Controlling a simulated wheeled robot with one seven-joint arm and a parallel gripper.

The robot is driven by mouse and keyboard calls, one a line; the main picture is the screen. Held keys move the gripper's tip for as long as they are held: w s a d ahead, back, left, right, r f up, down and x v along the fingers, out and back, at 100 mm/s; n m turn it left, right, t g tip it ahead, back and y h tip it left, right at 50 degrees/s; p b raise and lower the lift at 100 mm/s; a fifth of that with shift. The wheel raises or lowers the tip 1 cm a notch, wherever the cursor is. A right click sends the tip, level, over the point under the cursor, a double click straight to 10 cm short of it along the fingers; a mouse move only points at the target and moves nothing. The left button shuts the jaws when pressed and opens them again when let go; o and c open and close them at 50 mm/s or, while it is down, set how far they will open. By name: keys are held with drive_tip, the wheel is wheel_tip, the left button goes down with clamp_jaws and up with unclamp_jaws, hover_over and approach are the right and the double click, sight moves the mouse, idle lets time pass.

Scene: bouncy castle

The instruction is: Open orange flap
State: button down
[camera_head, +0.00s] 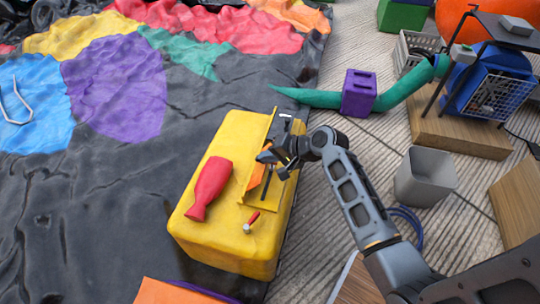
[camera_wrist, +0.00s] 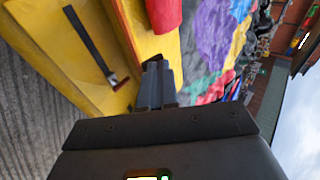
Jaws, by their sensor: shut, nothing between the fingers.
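A yellow block (camera_head: 222,244) stands at the centre of the head view, with a yellow panel (camera_head: 262,205) on its right side. A small orange flap (camera_head: 256,177) shows at this panel, partly hidden by my gripper (camera_head: 266,157). My gripper is just above and beside the flap; I cannot tell whether they touch. In the wrist view the fingers (camera_wrist: 154,82) are together and empty, beside the yellow surface. A dark bar (camera_wrist: 90,42) lies across that surface.
A red bottle-shaped object (camera_head: 209,188) and a small red-handled tool (camera_head: 251,222) lie on the block. A grey bin (camera_head: 426,177) stands to the right. Dark, colour-patched inflatable sheeting (camera_head: 60,220) covers the left. Grooved floor is partly free at right.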

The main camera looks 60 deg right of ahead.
drive_tip(key=shift+r, duration=0.15)
drive_tip(key=shift+w+r+p, duration=0.1)
drive_tip(key=shift+p, duration=0.4)
drive_tip(key=shift+w+a+g+p, duration=0.1)
drive_tip(key=shift+g+p, duration=0.2)
drive_tip(key=shift+p, duration=0.05)
